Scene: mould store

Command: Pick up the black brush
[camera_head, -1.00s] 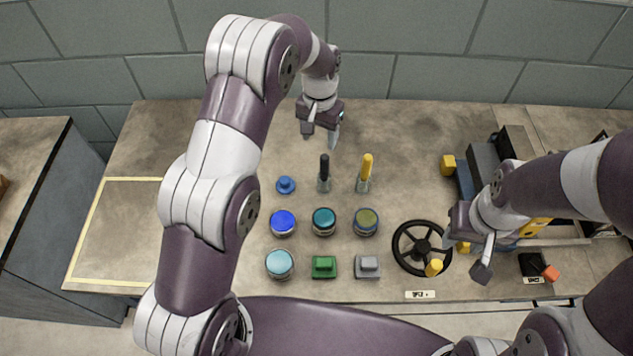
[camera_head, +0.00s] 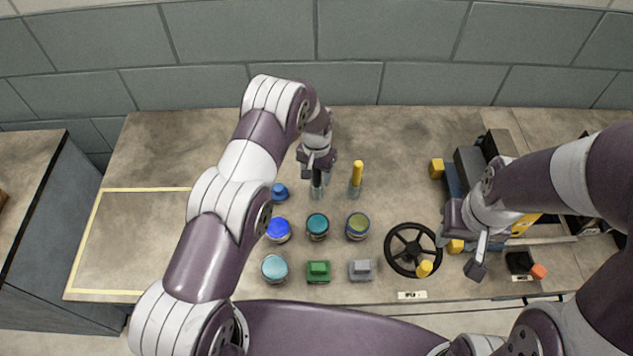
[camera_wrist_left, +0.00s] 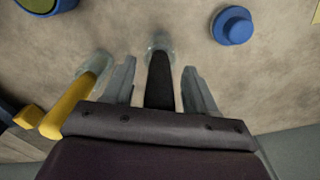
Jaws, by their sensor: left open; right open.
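The black brush (camera_wrist_left: 160,82) stands upright in a clear holder (camera_wrist_left: 160,42) and shows between the two open fingers of my left gripper (camera_wrist_left: 160,88) in the left wrist view. Neither finger visibly touches it. In the head view my left gripper (camera_head: 317,176) is right at the brush and hides most of it; the base of its holder (camera_head: 318,192) shows below. My right gripper (camera_head: 478,246) is open and empty at the right, beside the black handwheel.
A yellow brush (camera_head: 357,173) stands close to the right of my left gripper. A blue knobbed piece (camera_head: 279,191) is at its left. Several jars, a green block (camera_head: 318,271) and a grey block (camera_head: 361,270) sit in front. A black handwheel (camera_head: 413,249) lies at right.

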